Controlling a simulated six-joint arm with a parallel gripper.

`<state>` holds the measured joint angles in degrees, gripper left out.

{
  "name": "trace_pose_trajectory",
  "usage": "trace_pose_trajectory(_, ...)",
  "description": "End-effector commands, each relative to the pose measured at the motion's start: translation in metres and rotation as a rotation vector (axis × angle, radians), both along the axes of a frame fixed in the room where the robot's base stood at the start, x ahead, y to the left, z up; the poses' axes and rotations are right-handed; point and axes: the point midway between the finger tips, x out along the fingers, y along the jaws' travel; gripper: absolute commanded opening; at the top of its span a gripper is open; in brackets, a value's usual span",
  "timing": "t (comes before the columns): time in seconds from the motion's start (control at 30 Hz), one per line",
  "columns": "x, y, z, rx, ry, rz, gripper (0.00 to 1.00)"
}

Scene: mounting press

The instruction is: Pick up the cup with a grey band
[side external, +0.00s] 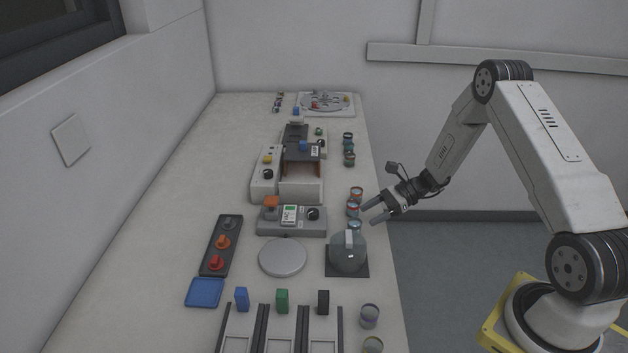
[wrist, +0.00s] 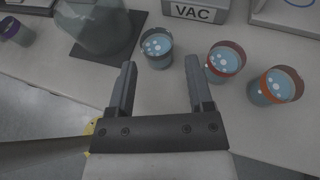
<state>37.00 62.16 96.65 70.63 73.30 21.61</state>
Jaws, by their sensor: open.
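The cup with a grey band (wrist: 157,50) stands upright on the bench in the wrist view, with pale blue contents dotted white. It sits just beyond my open fingertips, nearer the left one, and is not between the jaws. In the side view this cup (side external: 355,227) appears to be the nearest of three in a row, beside the glass dome. My gripper (wrist: 160,65) is open and empty. In the side view my gripper (side external: 368,213) is at the bench's right edge, close to the cups.
A red-banded cup (wrist: 225,60) and an orange-banded cup (wrist: 277,86) stand to the right of the grey-banded one. A glass dome (wrist: 98,25) on a dark pad is close on its left. A box marked VAC (wrist: 195,11) is behind. A purple-banded cup (wrist: 17,31) is far left.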

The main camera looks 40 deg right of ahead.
Motion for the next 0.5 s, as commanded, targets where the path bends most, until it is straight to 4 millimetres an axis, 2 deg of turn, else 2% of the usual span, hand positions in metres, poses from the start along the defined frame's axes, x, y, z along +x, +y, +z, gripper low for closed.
trace_pose_trajectory(0.3, 0.008, 0.02, -0.009, 0.001, 0.002, 0.001, 0.66)
trace_pose_trajectory(0.5, 0.009, 0.022, -0.01, 0.001, 0.001, 0.001, 0.66)
